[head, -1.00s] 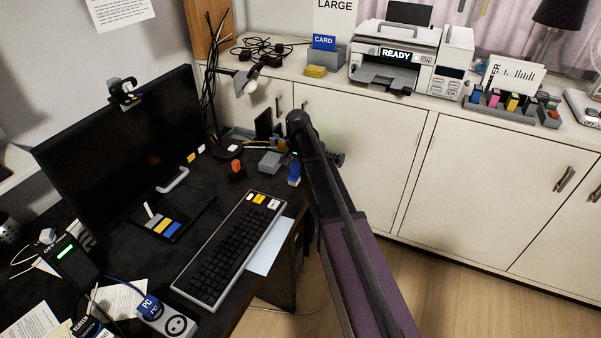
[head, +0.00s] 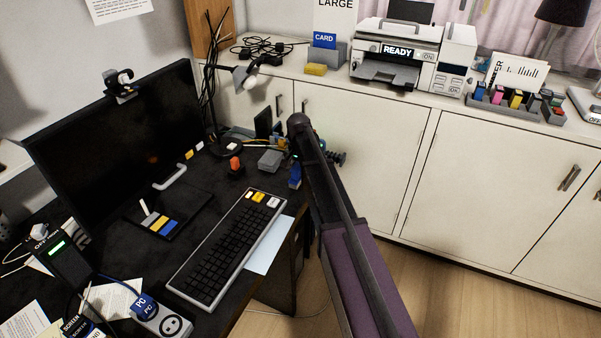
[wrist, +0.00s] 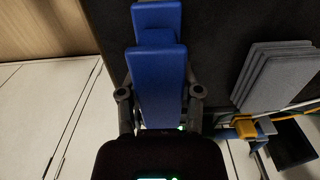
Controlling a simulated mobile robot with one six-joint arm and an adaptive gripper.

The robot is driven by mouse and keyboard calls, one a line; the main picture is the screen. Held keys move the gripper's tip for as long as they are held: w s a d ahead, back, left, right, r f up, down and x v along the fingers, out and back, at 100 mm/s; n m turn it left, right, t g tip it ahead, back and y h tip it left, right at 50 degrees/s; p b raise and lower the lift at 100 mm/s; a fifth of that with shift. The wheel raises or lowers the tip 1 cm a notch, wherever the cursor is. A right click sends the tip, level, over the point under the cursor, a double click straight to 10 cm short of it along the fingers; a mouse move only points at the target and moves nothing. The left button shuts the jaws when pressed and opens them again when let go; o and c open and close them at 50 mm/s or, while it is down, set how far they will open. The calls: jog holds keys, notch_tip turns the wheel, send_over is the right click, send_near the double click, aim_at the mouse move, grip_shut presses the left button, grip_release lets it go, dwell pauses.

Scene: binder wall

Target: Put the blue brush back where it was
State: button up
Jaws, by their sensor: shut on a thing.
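The blue brush (wrist: 158,85) fills the middle of the wrist view, between the two fingers of my gripper (wrist: 160,98). The gripper is shut on it. Its blue top has a wide near part and a narrower far part; its underside is hidden. The dark desk top (wrist: 225,50) lies behind and below it; I cannot tell whether the brush touches the desk. In the head view a blue piece (head: 295,176), which looks like the brush, shows at the right edge of the desk beside my arm. My arm hides most of the gripper there.
In the head view a grey block (head: 270,160), an orange item (head: 235,165) and a keyboard (head: 228,243) are nearby. White cabinets (head: 365,140) stand behind.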

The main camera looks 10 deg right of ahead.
jog(key=shift+f, duration=0.15)
jog(key=o, duration=1)
jog(key=shift+o, duration=0.2)
jog(key=shift+r, duration=0.25)
notch_tip(320, 180, up, 12)
jog(key=p, duration=1.2)
jog(key=shift+f, duration=0.1)
jog(key=shift+s, duration=0.15)
jog(key=shift+s, duration=0.3)
jog(key=s+n, duration=0.7)
jog(key=s, duration=2.1)
jog(key=shift+d, duration=0.45)
